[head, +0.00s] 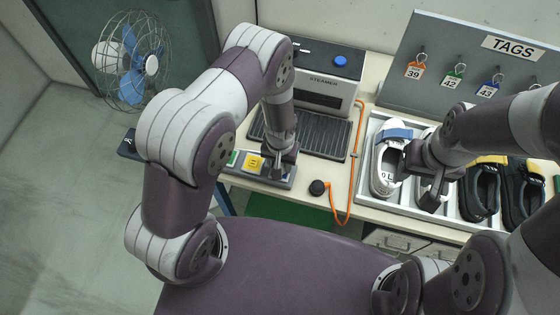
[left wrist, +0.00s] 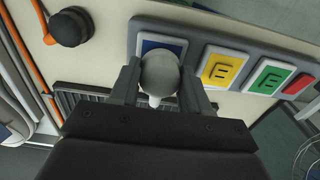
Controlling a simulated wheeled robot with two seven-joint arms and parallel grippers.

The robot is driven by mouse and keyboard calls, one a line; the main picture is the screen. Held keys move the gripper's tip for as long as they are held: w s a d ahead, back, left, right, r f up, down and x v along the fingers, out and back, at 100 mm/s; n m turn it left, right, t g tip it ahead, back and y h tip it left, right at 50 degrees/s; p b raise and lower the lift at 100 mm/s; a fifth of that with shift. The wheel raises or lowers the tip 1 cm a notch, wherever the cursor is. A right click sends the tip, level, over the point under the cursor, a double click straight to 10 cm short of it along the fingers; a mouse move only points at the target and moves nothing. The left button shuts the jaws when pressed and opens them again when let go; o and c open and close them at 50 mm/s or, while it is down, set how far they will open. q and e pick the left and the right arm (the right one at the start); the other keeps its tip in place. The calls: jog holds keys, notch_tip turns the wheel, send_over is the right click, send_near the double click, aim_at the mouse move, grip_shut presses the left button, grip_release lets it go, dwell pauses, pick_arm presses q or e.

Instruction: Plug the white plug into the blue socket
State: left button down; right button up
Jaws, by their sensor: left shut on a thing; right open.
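My left gripper (head: 284,166) is shut on the white plug (left wrist: 160,74), a pale rounded body between the two fingers in the left wrist view. The plug lies in front of the blue socket (left wrist: 150,44), covering part of it; I cannot tell whether it is seated or just above. The blue socket is at one end of a grey socket strip (left wrist: 197,38), beside the yellow socket (left wrist: 225,66). In the head view the gripper hides the plug and the blue socket. My right gripper (head: 430,200) is open over the shoe tray.
A black round plug (head: 317,187) on an orange cable (head: 353,165) lies right of the strip; it also shows in the left wrist view (left wrist: 70,27). The steamer (head: 325,80) and its grille stand behind. Shoes (head: 388,165) fill the tray at right. A tag board (head: 485,60) stands behind them.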

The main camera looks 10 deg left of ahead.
pick_arm(q)
jog(key=shift+f+b, duration=0.65)
jog(key=shift+f, duration=0.05)
dwell(0.6)
jog(key=shift+c, duration=2.3)
grip_release()
notch_tip(320, 180, up, 13)
jog(key=b, duration=0.3)
jog(key=s+a+r+t+b, duration=0.1)
jog(key=s+a+r+b, duration=0.3)
jog(key=s+a+r, duration=0.2)
jog(key=shift+s+a, duration=0.65)
jog(key=shift+s, duration=0.55)
